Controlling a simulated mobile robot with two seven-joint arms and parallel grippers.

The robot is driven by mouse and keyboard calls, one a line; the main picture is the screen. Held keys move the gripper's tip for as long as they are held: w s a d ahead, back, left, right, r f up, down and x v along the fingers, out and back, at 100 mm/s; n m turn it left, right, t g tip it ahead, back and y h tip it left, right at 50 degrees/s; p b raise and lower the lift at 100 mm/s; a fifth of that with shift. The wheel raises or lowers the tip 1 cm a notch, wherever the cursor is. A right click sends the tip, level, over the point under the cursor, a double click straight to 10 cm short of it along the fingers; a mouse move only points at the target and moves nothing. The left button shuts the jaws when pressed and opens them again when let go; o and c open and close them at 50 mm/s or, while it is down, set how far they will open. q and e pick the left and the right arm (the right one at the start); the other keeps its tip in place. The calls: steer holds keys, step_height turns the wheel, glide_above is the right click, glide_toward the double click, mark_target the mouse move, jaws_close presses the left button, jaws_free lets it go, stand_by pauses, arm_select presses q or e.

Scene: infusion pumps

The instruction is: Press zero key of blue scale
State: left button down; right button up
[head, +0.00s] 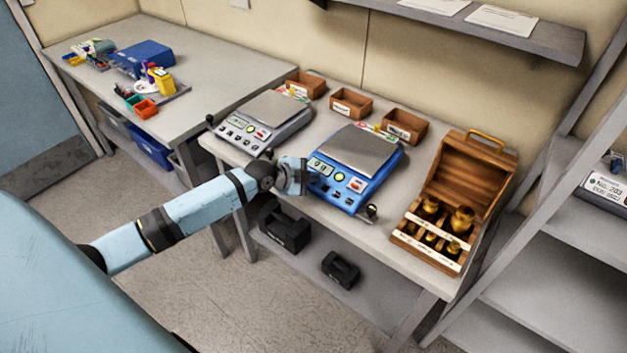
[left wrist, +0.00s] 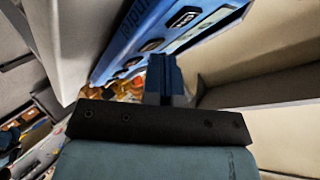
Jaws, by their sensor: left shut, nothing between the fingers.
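The blue scale (head: 352,168) stands on the table with a grey weighing plate and a front panel of keys and a display. Its blue front panel also shows close up in the left wrist view (left wrist: 165,32), with several dark keys. My left gripper (head: 303,176) is at the left front corner of the blue scale, close to its panel. In the left wrist view its fingers (left wrist: 165,75) are together and empty, in front of the panel. I cannot tell whether the fingertips touch a key. The label of the zero key is not readable. My right gripper is not in view.
A grey scale (head: 262,120) stands left of the blue one. Several brown boxes (head: 350,104) line the back. An open wooden case of brass weights (head: 450,205) is at the right. A small dark knob (head: 371,210) is by the blue scale's front corner.

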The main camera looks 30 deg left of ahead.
arm_select(q)
steer(key=shift+s+r+p, duration=0.2)
steer(key=shift+r+p, duration=0.2)
steer(key=shift+r, duration=0.2)
steer(key=r+p, duration=0.2)
steer(key=s+r+p, duration=0.1)
steer(key=r+p, duration=0.1)
steer(key=shift+s+r, duration=0.15)
steer(key=shift+r, duration=0.25)
steer(key=shift+a, duration=0.1)
stand_by(0.4)
steer(key=s+d+f+n, duration=0.3)
steer(key=s+d+n, duration=0.1)
steer(key=s, duration=0.4)
steer(key=s+d+f+n+y+p, duration=0.1)
steer(key=s+d+f+n, duration=0.2)
steer(key=s+d, duration=0.4)
steer(key=s+d+f+n+p, duration=0.1)
steer(key=s+d+f+n, duration=0.3)
steer(key=s, duration=0.7)
steer(key=shift+d+n+y, duration=0.3)
steer(key=shift+d+n, duration=0.4)
steer(key=shift+d, duration=0.15)
